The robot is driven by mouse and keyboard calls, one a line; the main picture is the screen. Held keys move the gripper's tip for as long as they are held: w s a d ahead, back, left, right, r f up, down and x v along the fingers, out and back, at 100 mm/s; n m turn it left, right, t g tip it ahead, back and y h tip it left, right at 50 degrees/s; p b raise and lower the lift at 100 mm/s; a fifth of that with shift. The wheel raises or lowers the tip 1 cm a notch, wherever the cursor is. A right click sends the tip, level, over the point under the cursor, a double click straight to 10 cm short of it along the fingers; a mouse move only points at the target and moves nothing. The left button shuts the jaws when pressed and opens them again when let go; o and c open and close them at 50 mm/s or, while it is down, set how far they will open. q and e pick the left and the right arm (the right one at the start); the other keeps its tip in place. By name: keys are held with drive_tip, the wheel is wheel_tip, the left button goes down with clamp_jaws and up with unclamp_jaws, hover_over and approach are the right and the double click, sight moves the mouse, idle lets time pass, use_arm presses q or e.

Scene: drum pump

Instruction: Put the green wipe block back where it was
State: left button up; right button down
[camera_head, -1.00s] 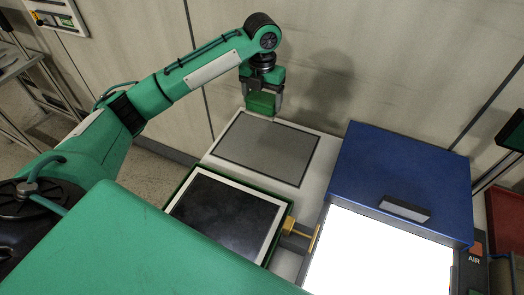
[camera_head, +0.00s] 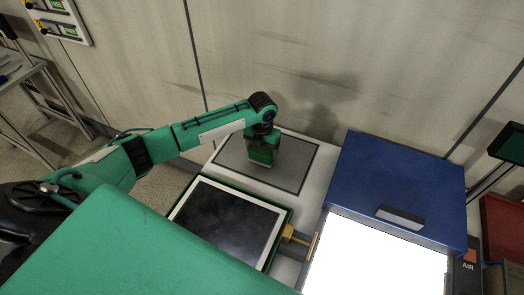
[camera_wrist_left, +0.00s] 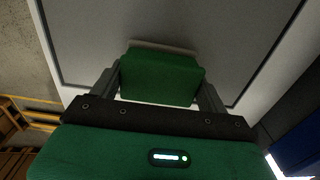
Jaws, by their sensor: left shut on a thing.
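The green wipe block (camera_head: 261,154) is held in my left gripper (camera_head: 262,160), over the grey mat (camera_head: 292,165) on the white bench top. In the left wrist view the block (camera_wrist_left: 160,78) sits between the two fingers of the gripper (camera_wrist_left: 160,90), with a pale strip along its far edge. The grey mat (camera_wrist_left: 215,30) with its dark border lies beneath it. I cannot tell whether the block touches the mat. My right gripper is not in view.
A dark panel in a white and green frame (camera_head: 281,212) lies in front of the mat. A brass handle (camera_head: 299,236) sits beside it. A blue box lid (camera_head: 395,185) with a bright lit area (camera_head: 375,260) stands to the right. The wall is close behind.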

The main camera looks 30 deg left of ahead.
use_arm(q)
drive_tip(key=shift+f, duration=0.65)
drive_tip(key=shift+f, duration=0.1)
drive_tip(key=o, duration=1)
drive_tip(key=shift+o, duration=0.2)
drive_tip(key=shift+r, duration=0.55)
wheel_tip(320, 180, up, 10)
drive_tip(key=shift+f+b, duration=0.2)
drive_tip(key=shift+b, duration=0.7)
drive_tip(key=shift+r, duration=0.8)
